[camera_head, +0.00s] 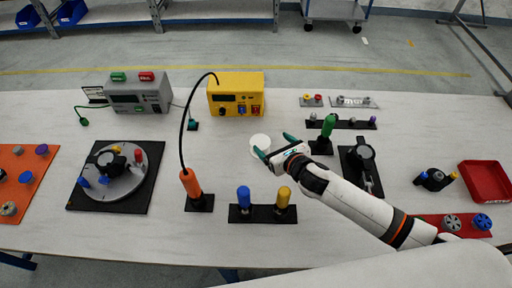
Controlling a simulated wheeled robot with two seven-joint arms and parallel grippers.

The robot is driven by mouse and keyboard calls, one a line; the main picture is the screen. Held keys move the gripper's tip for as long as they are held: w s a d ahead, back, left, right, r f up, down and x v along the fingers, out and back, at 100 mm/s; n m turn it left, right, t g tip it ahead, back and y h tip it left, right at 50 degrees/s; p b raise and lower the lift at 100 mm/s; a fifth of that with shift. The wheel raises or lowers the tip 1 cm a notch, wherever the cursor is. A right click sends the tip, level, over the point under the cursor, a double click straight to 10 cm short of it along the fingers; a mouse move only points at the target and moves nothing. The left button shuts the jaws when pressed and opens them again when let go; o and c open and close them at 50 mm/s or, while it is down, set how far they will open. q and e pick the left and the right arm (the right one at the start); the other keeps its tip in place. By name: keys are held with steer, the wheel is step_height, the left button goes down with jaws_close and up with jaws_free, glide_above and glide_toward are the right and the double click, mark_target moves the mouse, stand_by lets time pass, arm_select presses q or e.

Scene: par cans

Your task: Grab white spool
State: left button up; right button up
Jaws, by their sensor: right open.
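The white spool (260,141) stands on the white table near the middle, seen as a pale round top. My right gripper (275,146) is open beside it, coming from the right. Its left fingertip is at the spool's right edge and seems to overlap it; I cannot tell whether it touches. The other fingertip is up and to the right of the spool. My left gripper is not in view.
A yellow box (237,83) and a grey box (139,95) stand behind. An orange-handled tool (191,183) with a black cable stands to the left. A black stand (262,214) holds blue and yellow handles in front. A red tray (486,181) is far right.

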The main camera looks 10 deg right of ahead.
mark_target(260, 142)
steer(key=f+b, duration=0.3)
steer(key=f, duration=0.1)
steer(key=shift+w+a+f, duration=0.1)
steer(key=shift+w+a, duration=0.1)
steer(key=shift+w, duration=0.1)
steer(key=shift+x, duration=3.75)
steer(key=shift+a, duration=0.1)
steer(key=shift+p, duration=0.3)
steer(key=c, duration=1.1)
